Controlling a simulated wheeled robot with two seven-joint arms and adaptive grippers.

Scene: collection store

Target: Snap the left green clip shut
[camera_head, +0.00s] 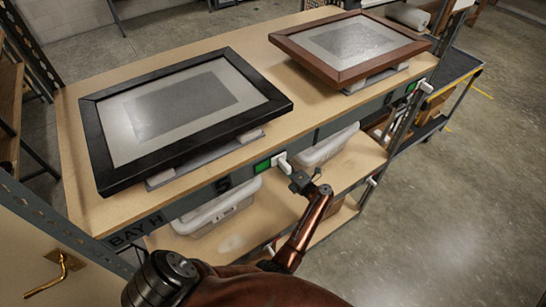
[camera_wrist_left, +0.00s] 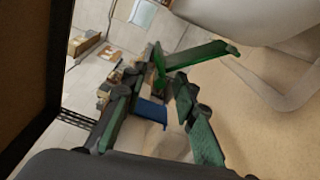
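The left green clip (camera_head: 262,166) is on the front edge of the bench, below the gap between the two picture frames, beside a white fitting (camera_head: 283,161). A second green clip (camera_head: 411,87) is farther right along the edge. My left gripper (camera_head: 299,180) is just in front of and right of the left clip. In the left wrist view, its fingers (camera_wrist_left: 167,72) are apart. A green flap-like piece (camera_wrist_left: 205,55) shows at the fingertips; whether they touch it I cannot tell. My right gripper is not in view.
A black picture frame (camera_head: 92,130) and a brown picture frame (camera_head: 300,52) lie on the bench (camera_head: 75,195). White bins (camera_head: 218,210) stand on the shelf below. A dark cart (camera_head: 455,65) is at the far right. The floor at right is clear.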

